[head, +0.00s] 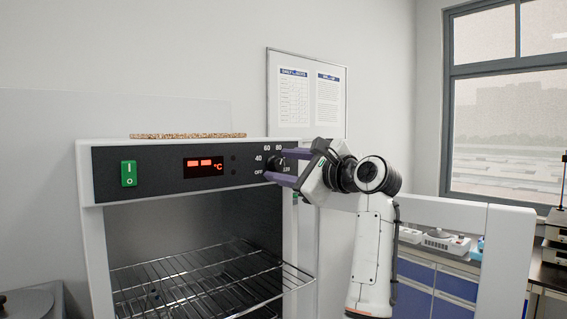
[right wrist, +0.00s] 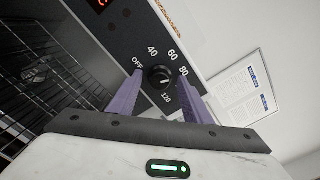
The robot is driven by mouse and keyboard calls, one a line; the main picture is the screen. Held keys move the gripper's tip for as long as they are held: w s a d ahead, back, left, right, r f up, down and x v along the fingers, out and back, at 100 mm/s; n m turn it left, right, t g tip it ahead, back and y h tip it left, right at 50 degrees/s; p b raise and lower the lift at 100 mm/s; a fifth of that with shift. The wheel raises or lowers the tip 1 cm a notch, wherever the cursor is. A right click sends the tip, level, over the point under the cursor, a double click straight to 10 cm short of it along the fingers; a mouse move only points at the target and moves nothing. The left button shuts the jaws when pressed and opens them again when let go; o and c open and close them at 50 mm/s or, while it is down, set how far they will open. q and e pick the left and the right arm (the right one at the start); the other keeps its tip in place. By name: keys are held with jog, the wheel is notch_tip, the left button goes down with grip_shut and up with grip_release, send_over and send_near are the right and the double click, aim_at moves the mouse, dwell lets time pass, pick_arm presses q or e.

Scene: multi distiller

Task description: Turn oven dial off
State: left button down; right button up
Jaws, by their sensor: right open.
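The oven dial (right wrist: 159,77) is a round black knob on the oven's dark control panel, ringed by OFF, 40, 60, 80 and 120 marks. It also shows in the head view (head: 275,163), partly hidden by my fingers. I cannot tell for sure which mark it points to. My right gripper (head: 274,166) is open in front of the panel. In the right wrist view its purple fingers (right wrist: 160,82) are on either side of the dial, with visible gaps to it. My left gripper is out of view.
The oven (head: 92,240) is open at the front, with wire racks (head: 200,275) inside. The panel has a green switch (head: 128,173) and a lit red display (head: 204,166). A framed notice (head: 307,92) hangs behind. A lab bench (head: 440,290) stands at the right.

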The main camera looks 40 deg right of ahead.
jog(key=shift+w, duration=0.15)
jog(key=c, duration=1)
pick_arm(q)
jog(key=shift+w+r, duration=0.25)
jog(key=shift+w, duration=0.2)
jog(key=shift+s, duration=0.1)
pick_arm(e)
jog(key=shift+n, duration=0.3)
